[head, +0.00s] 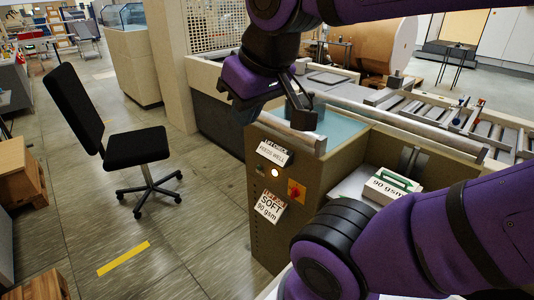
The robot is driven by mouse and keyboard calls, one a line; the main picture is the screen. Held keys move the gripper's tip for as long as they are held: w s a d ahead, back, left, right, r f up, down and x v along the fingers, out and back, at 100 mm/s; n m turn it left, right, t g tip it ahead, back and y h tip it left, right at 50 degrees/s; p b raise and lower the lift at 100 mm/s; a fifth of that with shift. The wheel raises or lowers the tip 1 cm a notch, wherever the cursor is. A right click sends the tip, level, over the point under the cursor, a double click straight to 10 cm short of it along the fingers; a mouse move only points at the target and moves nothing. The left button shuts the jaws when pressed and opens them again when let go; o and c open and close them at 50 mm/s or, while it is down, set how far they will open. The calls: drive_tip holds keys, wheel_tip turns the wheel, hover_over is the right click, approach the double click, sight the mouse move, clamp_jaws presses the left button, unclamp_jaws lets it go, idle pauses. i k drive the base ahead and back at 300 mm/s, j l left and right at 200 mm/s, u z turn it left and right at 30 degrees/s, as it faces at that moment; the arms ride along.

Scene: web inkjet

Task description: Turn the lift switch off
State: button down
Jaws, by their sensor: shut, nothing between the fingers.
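A red rotary switch on a yellow plate (296,191) sits on the front panel of a brown machine cabinet (325,172). It looks like the lift switch, but its knob position is too small to read. A round lamp (275,173) to its upper left glows pale yellow. My gripper (303,118) is shut and empty. In the picture it is above the switch, near the cabinet's top edge, and apart from the switch. My purple wrist partly hides the area behind it.
White labels (268,205) hang on the panel. A white box marked 90 gsm (390,186) sits in a recess to the right. A grey bar (290,132) runs along the cabinet top. A black office chair (136,146) stands left; the floor between is clear.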

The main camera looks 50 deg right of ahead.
sight(295, 192)
drive_tip(key=k+j+z, duration=0.1)
drive_tip(key=z, duration=1.15)
drive_tip(key=i+z, duration=0.1)
drive_tip(key=z, duration=0.5)
